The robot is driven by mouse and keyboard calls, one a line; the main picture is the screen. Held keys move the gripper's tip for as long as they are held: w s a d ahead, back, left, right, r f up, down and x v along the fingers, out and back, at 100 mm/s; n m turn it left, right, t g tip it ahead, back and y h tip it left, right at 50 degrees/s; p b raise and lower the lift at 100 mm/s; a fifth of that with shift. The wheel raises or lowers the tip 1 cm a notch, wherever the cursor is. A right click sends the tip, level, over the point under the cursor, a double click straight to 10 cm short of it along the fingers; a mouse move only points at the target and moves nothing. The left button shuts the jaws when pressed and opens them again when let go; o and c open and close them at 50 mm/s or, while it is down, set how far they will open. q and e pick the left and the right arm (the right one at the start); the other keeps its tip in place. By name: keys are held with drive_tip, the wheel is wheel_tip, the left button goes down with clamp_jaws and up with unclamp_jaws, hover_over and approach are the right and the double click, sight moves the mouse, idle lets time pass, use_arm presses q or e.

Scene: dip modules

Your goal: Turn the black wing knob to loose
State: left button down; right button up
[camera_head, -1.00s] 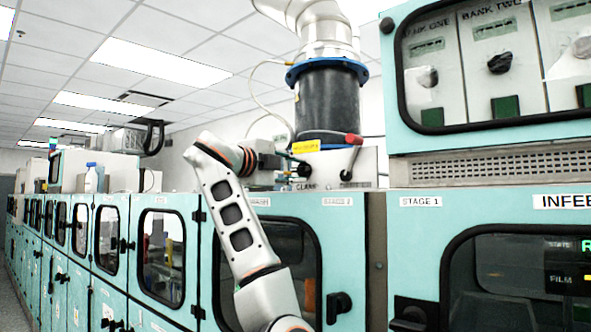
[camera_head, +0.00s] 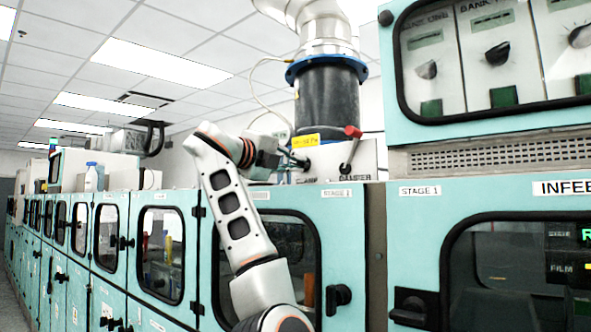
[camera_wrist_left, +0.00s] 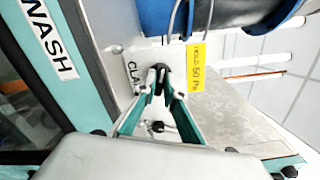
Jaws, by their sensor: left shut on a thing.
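The black wing knob (camera_wrist_left: 158,74) sits on a pale panel by a label that begins "CLAM", at the foot of the dark duct. My left gripper (camera_wrist_left: 158,86) has its two fingertips closed on the knob in the wrist view. In the head view my left gripper (camera_head: 293,158) reaches the panel from the left, and its fingers hide most of the knob. The knob's exact angle and any loose mark cannot be made out. My right gripper is in neither view.
A lever with a red tip (camera_head: 353,131) stands just right of the knob, over a "DAMPER" label. A yellow tag (camera_head: 305,141) hangs above the knob. The dark duct (camera_head: 331,100) rises behind. Teal cabinet doors (camera_head: 344,240) lie below.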

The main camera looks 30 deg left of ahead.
use_arm(q)
drive_tip(key=m+b, duration=0.1)
drive_tip(key=m, duration=0.3)
drive_tip(key=shift+f+m+b, duration=0.15)
drive_tip(key=shift+m+b, duration=0.15)
drive_tip(key=shift+m, duration=0.1)
drive_tip(key=m+b, duration=0.1)
drive_tip(key=m, duration=1.4)
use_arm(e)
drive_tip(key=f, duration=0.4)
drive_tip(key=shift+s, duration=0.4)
use_arm(q)
drive_tip(key=shift+m, duration=0.3)
drive_tip(key=c, duration=2.1)
unclamp_jaws()
drive_tip(key=shift+c, duration=0.2)
drive_tip(key=shift+s, duration=0.1)
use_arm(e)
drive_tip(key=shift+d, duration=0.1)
